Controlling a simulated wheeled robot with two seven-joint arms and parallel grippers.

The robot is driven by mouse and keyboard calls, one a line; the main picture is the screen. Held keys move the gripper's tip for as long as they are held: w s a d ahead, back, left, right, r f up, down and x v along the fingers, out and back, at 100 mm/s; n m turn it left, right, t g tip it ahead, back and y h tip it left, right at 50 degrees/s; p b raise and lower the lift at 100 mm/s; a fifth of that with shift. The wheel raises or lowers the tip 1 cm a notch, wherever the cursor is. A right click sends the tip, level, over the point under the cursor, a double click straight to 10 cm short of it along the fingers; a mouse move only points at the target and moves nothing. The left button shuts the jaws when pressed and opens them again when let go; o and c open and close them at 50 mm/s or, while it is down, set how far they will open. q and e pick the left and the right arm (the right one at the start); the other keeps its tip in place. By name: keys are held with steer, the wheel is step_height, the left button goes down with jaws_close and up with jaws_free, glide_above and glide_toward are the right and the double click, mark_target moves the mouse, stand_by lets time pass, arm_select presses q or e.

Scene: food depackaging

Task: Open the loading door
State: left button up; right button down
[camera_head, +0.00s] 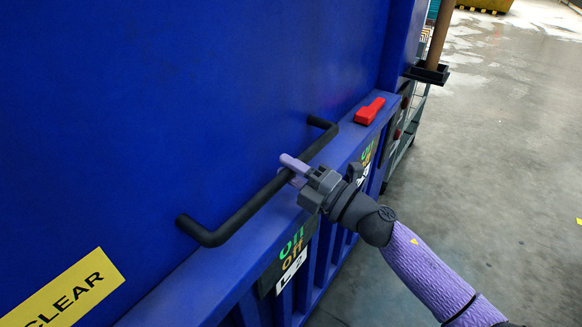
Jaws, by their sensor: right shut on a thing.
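The loading door (150,110) is a large blue panel filling the left of the head view. A black bar handle (236,226) is fixed to it and runs slantwise, bent in to the door at both ends. My right gripper (290,172) comes in from the lower right and is shut on the handle near its middle. Its purple fingers hide a short part of the bar. I cannot make out a gap between door and frame. My left gripper is not in view.
A red block-like part (369,111) sits on the blue ledge beyond the handle. On/off labels (292,250) mark the front below the ledge. A yellow label (66,294) is on the door at lower left. Open grey floor (500,170) lies to the right.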

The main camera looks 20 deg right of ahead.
arm_select(q)
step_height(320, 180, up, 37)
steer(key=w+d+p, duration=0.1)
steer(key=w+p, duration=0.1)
steer(key=p, duration=3.4)
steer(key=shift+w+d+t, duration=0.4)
arm_select(e)
step_height(320, 180, up, 40)
steer(key=shift+r, duration=0.15)
steer(key=shift+c, duration=2.4)
jaws_free()
steer(key=shift+f, duration=0.2)
arm_select(q)
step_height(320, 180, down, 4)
steer(key=b, duration=0.3)
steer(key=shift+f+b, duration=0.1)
steer(key=shift+b, duration=0.3)
arm_select(e)
steer(key=v, duration=1)
